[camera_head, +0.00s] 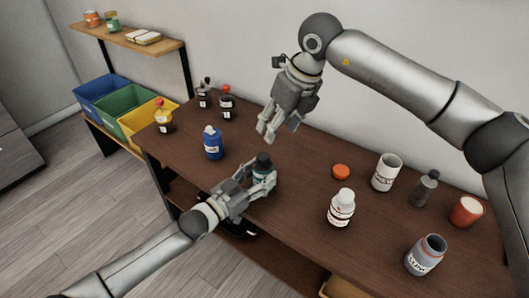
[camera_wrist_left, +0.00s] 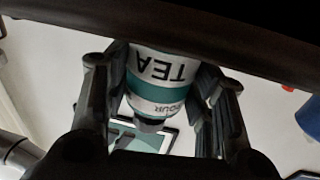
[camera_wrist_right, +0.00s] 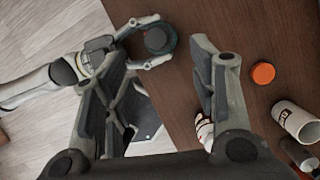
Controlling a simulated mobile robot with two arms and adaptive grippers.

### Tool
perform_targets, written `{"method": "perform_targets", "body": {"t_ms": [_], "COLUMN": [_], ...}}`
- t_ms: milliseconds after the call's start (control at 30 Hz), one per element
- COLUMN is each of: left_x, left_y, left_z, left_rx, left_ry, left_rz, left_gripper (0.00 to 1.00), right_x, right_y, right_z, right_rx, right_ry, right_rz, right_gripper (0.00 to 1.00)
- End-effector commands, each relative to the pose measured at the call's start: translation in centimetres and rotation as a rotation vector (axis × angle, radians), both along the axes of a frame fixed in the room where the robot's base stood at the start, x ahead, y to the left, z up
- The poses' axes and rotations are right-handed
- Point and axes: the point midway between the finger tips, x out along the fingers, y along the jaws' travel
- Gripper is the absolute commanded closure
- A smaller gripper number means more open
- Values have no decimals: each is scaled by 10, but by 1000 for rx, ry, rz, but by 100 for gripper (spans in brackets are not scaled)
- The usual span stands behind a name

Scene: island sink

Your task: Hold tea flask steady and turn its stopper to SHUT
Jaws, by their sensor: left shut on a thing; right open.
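The tea flask (camera_head: 262,168), white and teal with a dark stopper (camera_head: 263,158), stands on the brown table. My left gripper (camera_head: 266,183) is shut around its body. In the left wrist view the flask (camera_wrist_left: 158,75) appears upside down, with TEA and what reads as POUR on it, and the dark stopper (camera_wrist_left: 150,125) below. My right gripper (camera_head: 278,134) is open and empty, above and a little behind the flask, apart from it. In the right wrist view the stopper's round top (camera_wrist_right: 159,40) shows between the open fingers (camera_wrist_right: 170,35). The fingers hide part of the flask.
A blue bottle (camera_head: 213,144) stands left of the flask. To the right are an orange lid (camera_head: 341,171), a white bottle (camera_head: 341,210), a white mug (camera_head: 385,173), a grey bottle (camera_head: 425,188), a red cup (camera_head: 466,211) and a blue-grey jar (camera_head: 426,256). Coloured bins (camera_head: 125,113) stand at far left.

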Motion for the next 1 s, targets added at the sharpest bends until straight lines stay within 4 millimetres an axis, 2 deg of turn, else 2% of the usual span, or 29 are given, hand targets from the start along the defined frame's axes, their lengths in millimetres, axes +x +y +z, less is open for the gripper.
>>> {"method": "perform_targets", "body": {"t_ms": [200,367,800,1000], "left_x": [0,0,0,0], "left_y": [0,0,0,0], "left_z": [0,0,0,0], "left_rx": [0,0,0,0], "left_ry": [0,0,0,0], "left_rz": [0,0,0,0], "left_gripper": [76,76,76,76], "right_x": [-13,-12,8,15], "right_y": [-2,1,24,31], "right_z": [4,-4,-79,-100], "right_rx": [-6,-9,-7,-7], "right_ry": [-81,-93,-91,-92], "right_rz": [118,138,136,134], "right_gripper": [47,47,47,47]}}
